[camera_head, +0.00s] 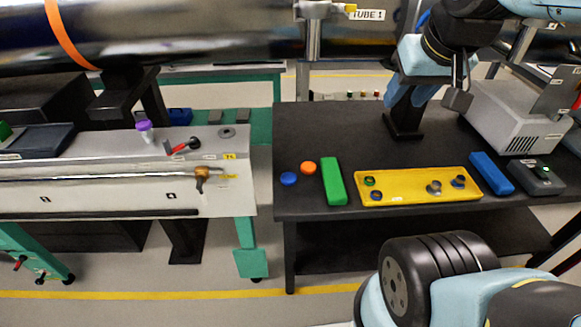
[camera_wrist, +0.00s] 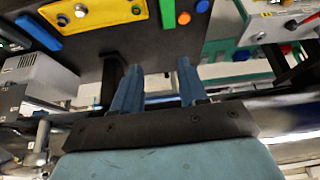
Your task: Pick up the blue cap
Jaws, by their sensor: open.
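The blue cap (camera_head: 289,179) is a small round disc lying on the black table (camera_head: 330,125) near its front left corner. An orange disc (camera_head: 308,168) lies just behind and to its right.
A green block (camera_head: 333,181), a yellow plate with several knobs (camera_head: 410,190) and a blue block (camera_head: 491,173) line the table front. A grey box (camera_head: 515,115) stands at right. A white bench (camera_head: 110,185) is at left, across a gap. The table's back left is clear.

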